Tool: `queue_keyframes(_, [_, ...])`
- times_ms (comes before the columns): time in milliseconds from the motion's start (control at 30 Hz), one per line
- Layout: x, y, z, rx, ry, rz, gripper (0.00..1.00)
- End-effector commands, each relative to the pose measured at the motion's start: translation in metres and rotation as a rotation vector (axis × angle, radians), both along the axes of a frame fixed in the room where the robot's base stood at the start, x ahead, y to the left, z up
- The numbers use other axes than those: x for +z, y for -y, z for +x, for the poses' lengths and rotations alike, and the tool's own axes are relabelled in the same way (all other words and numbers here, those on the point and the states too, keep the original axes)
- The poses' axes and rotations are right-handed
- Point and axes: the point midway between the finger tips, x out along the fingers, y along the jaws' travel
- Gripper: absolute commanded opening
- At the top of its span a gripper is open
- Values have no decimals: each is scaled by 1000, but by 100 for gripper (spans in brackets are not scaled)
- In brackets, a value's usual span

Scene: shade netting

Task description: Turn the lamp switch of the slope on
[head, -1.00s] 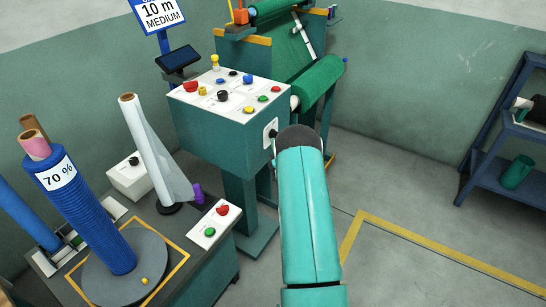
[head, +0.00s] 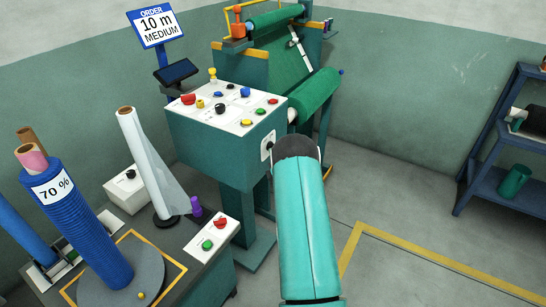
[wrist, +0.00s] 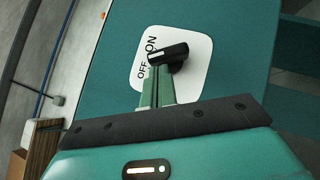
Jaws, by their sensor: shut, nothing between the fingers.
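The lamp switch is a black lever knob (wrist: 170,56) on a white plate (wrist: 196,66) marked ON and OFF, on the side of the teal control box. Its left end lies by the two words; I cannot tell which it points at. In the head view the plate (head: 266,146) shows just left of my arm's dark end cap, partly hidden. My gripper (wrist: 159,74) is shut and empty, its green fingertips at the knob's near side in the wrist view. I cannot tell whether they touch. The fingers are hidden in the head view.
The control box (head: 205,140) carries several coloured buttons on top. A bench on the left holds a blue net roll (head: 80,225), a clear film roll (head: 150,160) and a small box with red and green buttons (head: 214,239). The floor at right is clear before a blue shelf (head: 490,185).

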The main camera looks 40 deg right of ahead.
Motion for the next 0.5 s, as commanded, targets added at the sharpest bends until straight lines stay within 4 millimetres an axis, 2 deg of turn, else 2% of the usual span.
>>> queue_keyframes(500, [5,-1,0,1,-31,89,0])
